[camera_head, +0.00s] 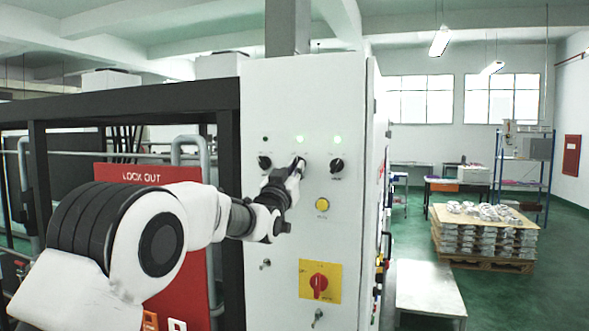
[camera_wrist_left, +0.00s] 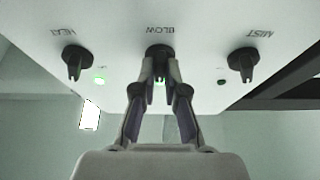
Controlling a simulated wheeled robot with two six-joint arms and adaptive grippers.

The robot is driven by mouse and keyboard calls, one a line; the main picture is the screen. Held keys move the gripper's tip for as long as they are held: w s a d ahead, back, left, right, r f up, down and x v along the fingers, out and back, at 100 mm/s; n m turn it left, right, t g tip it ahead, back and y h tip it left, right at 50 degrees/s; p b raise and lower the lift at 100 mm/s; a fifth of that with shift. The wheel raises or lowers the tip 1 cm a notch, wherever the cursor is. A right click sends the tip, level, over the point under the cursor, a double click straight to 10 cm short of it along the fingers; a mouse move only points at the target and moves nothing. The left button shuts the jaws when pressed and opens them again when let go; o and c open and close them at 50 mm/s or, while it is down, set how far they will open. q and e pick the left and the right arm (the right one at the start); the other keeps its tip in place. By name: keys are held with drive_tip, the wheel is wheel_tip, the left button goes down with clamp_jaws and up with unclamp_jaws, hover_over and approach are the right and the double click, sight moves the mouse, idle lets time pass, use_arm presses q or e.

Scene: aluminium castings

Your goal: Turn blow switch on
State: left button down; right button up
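The blow switch (camera_wrist_left: 160,51) is a black rotary knob, the middle of three on a white control panel, labelled BLOW upside down in the left wrist view. My left gripper (camera_wrist_left: 161,68) has its two fingertips close around the knob's handle, one on each side. In the head view my left gripper (camera_head: 299,165) reaches the middle knob, and its fingers mostly hide that knob. The lamp (camera_head: 300,139) above the middle knob glows green. My right gripper is not in view.
The heat knob (camera_wrist_left: 76,62) and its lit green lamp (camera_wrist_left: 99,79) are on one side, the mist knob (camera_wrist_left: 242,64) with an unlit lamp on the other. A yellow button (camera_head: 322,204) and a red emergency-type switch (camera_head: 319,281) are lower on the panel.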

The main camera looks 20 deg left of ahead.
use_arm(q)
drive_tip(key=shift+a+r+m+g+h+b, duration=0.15)
drive_tip(key=shift+m+h+b, duration=0.4)
drive_tip(key=shift+m, duration=0.85)
drive_tip(key=shift+r+m+g+h+b, duration=0.1)
drive_tip(key=shift+m+g+h+b, duration=0.1)
drive_tip(key=shift+m+h, duration=0.95)
drive_tip(key=shift+a+r+m+g+h+b, duration=0.15)
drive_tip(key=shift+m+h+b, duration=0.2)
drive_tip(key=shift+m, duration=1.3)
drive_tip(key=shift+d, duration=0.1)
drive_tip(key=c, duration=1.2)
unclamp_jaws()
drive_tip(key=shift+w+f, duration=0.15)
drive_tip(key=shift+f, duration=0.05)
drive_tip(key=v, duration=1.2)
drive_tip(key=shift+r, duration=0.1)
